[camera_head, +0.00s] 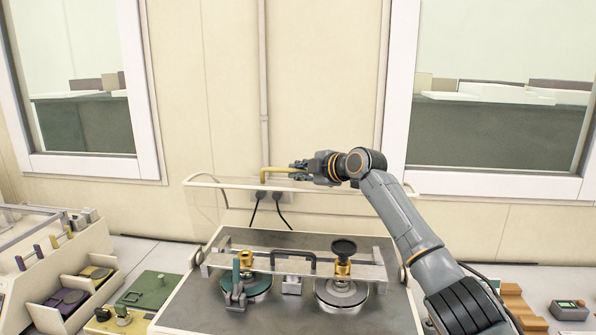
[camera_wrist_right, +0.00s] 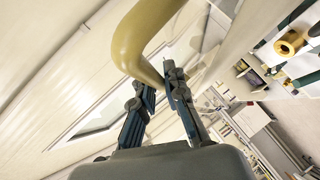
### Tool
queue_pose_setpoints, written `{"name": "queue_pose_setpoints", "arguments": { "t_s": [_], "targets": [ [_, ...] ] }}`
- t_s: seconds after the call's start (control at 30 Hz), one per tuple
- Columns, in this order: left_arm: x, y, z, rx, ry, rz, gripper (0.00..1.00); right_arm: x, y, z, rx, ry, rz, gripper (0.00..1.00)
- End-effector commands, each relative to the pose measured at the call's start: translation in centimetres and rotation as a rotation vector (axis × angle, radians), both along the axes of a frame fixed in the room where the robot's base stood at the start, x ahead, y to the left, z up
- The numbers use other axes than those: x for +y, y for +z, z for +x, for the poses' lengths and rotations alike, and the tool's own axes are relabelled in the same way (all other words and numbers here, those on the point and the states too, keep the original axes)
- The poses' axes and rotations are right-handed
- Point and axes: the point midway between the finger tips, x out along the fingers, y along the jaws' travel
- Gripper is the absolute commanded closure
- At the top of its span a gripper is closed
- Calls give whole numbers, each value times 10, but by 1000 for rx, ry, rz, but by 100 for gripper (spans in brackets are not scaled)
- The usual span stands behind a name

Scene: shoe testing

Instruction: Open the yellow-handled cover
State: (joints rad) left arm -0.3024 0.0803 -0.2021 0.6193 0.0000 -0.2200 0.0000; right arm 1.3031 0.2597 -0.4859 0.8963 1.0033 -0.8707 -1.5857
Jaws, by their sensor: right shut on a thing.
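The cover (camera_head: 225,185) is a clear panel with a pale rim, standing raised at the back of the test machine. Its yellow handle (camera_head: 266,171) is at the top edge, left of my right gripper (camera_head: 300,168). In the right wrist view, the thick curved yellow handle (camera_wrist_right: 137,42) reaches down to the fingers of my right gripper (camera_wrist_right: 164,82), which are shut on it. The exact contact is partly hidden. My left gripper is not in view.
The machine bed (camera_head: 290,318) lies uncovered, with a metal bar, a teal clamp (camera_head: 238,285) and round discs. A slotted bench unit (camera_head: 75,285) stands at left, a small control box (camera_head: 569,310) at right. The wall is close behind the cover.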

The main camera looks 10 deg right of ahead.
Motion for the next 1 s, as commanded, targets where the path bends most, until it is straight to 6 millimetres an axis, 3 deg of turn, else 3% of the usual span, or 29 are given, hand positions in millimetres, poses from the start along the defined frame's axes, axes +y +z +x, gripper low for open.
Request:
{"name": "queue_pose_setpoints", "arguments": {
  "t_s": [0.13, 0.17, 0.27, 0.67, 1.0],
  "targets": [
    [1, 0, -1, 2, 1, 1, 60, 1, -3, 0, 6, 2, -1, 100],
    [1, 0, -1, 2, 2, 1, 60, 1, -3, 0, 6, 2, -1, 84],
    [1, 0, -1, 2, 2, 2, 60, 1, -2, 0, 5, 2, -1, 64],
    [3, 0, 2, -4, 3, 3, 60, -2, 0, -3, 0, 1, -1, 64],
    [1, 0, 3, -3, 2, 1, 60, -25, 15, -41, -2, -1, -2, 64]
  ]
}}
